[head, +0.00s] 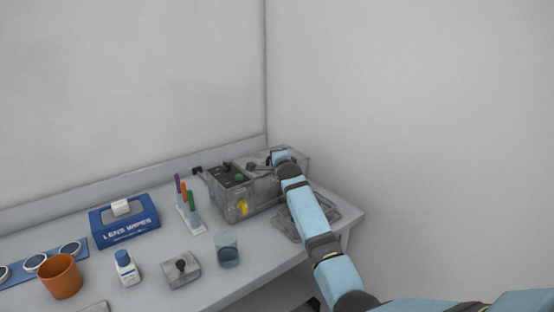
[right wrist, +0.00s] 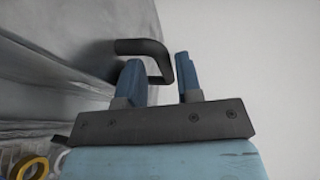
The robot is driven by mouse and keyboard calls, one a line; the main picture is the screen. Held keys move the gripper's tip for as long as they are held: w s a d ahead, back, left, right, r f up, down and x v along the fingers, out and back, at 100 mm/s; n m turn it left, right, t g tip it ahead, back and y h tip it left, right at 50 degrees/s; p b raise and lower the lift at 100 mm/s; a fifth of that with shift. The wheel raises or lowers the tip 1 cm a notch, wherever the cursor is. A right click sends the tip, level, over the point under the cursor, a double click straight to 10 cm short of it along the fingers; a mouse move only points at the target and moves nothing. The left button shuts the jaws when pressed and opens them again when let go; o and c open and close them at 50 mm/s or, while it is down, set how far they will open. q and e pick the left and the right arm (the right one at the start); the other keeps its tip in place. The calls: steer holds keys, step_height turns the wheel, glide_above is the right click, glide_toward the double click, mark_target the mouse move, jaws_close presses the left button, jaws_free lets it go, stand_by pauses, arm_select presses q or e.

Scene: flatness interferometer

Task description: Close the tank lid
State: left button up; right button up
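The tank is a grey metal box (head: 264,192) at the back right of the bench, by the wall corner. My right arm reaches over it and hides part of its top. I cannot tell from the head view how far the lid is open. In the right wrist view a black bent handle (right wrist: 145,46) stands out from a grey surface. My right gripper (right wrist: 160,75) is open, with blue fingers apart. The handle's bent end shows between the fingertips, and the left finger overlaps it; contact is unclear. My left gripper is not in view.
A grey tray (head: 343,209) lies in front, partly behind my arm. A glass beaker (head: 228,250), vial rack (head: 191,219) and wipes box (head: 124,221) stand further left.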

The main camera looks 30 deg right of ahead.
steer(key=shift+o, duration=0.3)
steer(key=v, duration=1.4)
steer(key=shift+w, duration=0.1)
